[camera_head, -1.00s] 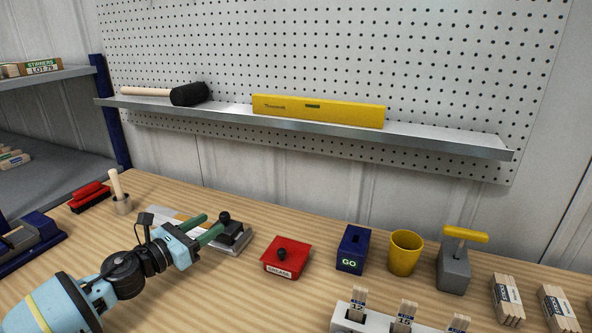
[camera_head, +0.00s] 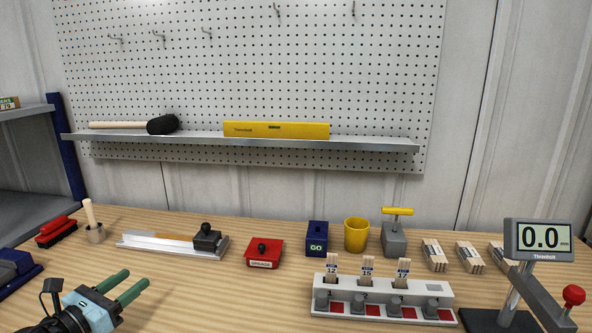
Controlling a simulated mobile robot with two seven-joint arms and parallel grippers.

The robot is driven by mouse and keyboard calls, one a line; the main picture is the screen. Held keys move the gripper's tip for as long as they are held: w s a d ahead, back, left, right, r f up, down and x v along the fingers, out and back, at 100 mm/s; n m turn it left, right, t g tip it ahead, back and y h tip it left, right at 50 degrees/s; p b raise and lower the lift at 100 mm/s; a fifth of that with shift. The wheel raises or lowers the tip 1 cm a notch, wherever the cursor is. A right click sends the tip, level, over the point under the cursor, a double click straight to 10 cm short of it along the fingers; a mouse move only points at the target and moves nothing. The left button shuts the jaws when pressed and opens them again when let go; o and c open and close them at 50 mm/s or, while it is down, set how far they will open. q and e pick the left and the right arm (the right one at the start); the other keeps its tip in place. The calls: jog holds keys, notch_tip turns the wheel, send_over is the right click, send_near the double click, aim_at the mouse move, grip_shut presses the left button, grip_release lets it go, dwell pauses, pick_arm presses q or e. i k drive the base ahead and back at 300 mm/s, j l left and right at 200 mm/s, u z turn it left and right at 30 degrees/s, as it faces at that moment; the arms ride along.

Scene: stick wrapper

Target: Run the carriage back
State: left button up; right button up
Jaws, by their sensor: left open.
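The carriage (camera_head: 207,240), a dark block with a black round knob on top, sits at the right end of a silver rail (camera_head: 150,244) on the bench. A tan strip lies along the rail to its left. My left gripper (camera_head: 135,279), with two green fingers, is in front of the rail and left of the carriage. Its fingers are apart and empty, clear of the knob. My right gripper is not in view.
A red grease box (camera_head: 264,254), a blue GO box (camera_head: 317,239) and a yellow cup (camera_head: 356,235) stand right of the rail. A white slotted rack (camera_head: 385,300) holds stick bundles. A wooden-handled tool (camera_head: 93,222) stands left. Bench front-centre is clear.

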aim_at(206, 239)
jog(key=k+j, duration=0.25)
jog(key=k, duration=0.15)
jog(key=k+j, duration=0.25)
jog(key=k, duration=0.1)
